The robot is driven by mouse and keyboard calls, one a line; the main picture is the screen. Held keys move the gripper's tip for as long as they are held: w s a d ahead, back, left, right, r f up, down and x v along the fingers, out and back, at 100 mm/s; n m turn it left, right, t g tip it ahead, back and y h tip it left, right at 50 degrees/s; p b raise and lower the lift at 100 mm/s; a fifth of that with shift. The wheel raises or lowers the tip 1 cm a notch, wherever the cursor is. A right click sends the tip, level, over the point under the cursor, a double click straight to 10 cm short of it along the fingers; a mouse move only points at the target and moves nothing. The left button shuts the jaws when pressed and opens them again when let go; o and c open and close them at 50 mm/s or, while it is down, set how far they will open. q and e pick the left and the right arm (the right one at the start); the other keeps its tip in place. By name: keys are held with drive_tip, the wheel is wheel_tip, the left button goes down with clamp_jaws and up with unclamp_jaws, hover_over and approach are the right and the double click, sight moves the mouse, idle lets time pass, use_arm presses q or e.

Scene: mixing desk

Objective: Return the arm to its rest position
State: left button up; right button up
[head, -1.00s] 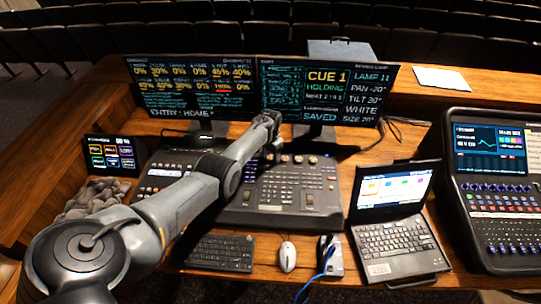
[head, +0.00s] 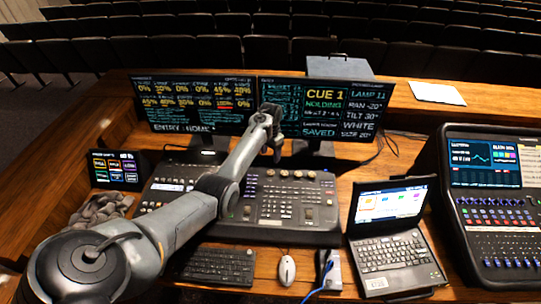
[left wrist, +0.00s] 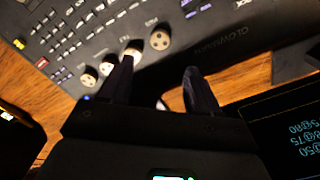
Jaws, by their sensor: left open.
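My left arm (head: 195,210) reaches in from the lower left over the lighting console (head: 283,232). Its gripper (head: 277,148) hangs above the console's back edge, in front of the two monitors. In the left wrist view the two dark fingers (left wrist: 158,92) are spread apart with nothing held between them. The console (left wrist: 90,30) shows beyond the fingertips, with its row of round knobs close to the left finger in the picture. Whether the fingers touch it I cannot tell. My right gripper is in neither view.
Two monitors (head: 195,103) (head: 320,108) stand close behind the gripper. A keyboard (head: 219,266), a mouse (head: 286,270), a laptop (head: 390,245) and an audio mixer (head: 497,215) occupy the desk.

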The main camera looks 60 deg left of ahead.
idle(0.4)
